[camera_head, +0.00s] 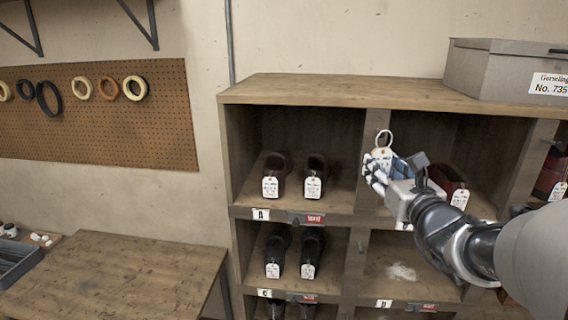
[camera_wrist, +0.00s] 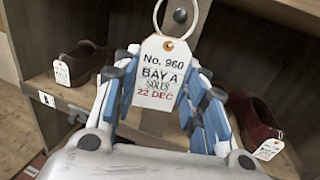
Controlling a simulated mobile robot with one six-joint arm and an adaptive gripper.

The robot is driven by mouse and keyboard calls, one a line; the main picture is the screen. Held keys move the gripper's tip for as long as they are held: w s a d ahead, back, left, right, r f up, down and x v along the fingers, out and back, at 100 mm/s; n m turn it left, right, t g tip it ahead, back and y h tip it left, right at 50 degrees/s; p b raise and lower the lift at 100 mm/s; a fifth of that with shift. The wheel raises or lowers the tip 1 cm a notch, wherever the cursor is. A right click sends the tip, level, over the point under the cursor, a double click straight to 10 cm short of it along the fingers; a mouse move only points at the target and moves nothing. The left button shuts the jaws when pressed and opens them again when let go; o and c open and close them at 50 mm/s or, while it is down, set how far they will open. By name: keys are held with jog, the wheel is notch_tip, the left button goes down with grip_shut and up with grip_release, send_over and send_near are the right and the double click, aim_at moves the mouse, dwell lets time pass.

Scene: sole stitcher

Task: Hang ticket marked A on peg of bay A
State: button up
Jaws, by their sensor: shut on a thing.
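The ticket (camera_head: 381,157) is a white tag with a pale ring at its top. In the wrist view the ticket (camera_wrist: 158,72) reads "No. 960 BAY A SOLES 22 DEC". My gripper (camera_head: 378,172) is shut on its lower part and holds it upright, ring up, in front of the divider right of bay A. The fingers of my gripper (camera_wrist: 160,100) flank the tag in the wrist view. Bay A (camera_head: 247,212) is the upper left bay, with an "A" label (camera_head: 261,214) and dark shoes inside.
The wooden shelf (camera_head: 300,90) has a grey box (camera_head: 500,70) on top. Tagged red shoes (camera_head: 447,182) sit in the bay to the right, close to my gripper. Bays C and D lie below. A table (camera_head: 120,275) stands at lower left. The space before bay A is clear.

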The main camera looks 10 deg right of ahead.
jog(key=shift+w+d+f+p, duration=0.1)
jog(key=shift+w+d+p, duration=0.15)
jog(key=shift+w, duration=0.55)
jog(key=shift+w+d+p, duration=0.15)
jog(key=shift+w+d, duration=0.05)
jog(key=shift+w, duration=0.65)
jog(key=shift+w+d+f+p, duration=0.1)
jog(key=shift+w+d+p, duration=0.15)
jog(key=shift+w, duration=0.55)
jog(key=shift+w+d+f+b, duration=0.15)
jog(key=shift+w+f+b, duration=0.35)
jog(key=shift+b, duration=0.5)
jog(key=shift+w, duration=0.1)
jog(key=o, duration=0.9)
jog(key=shift+c, duration=0.2)
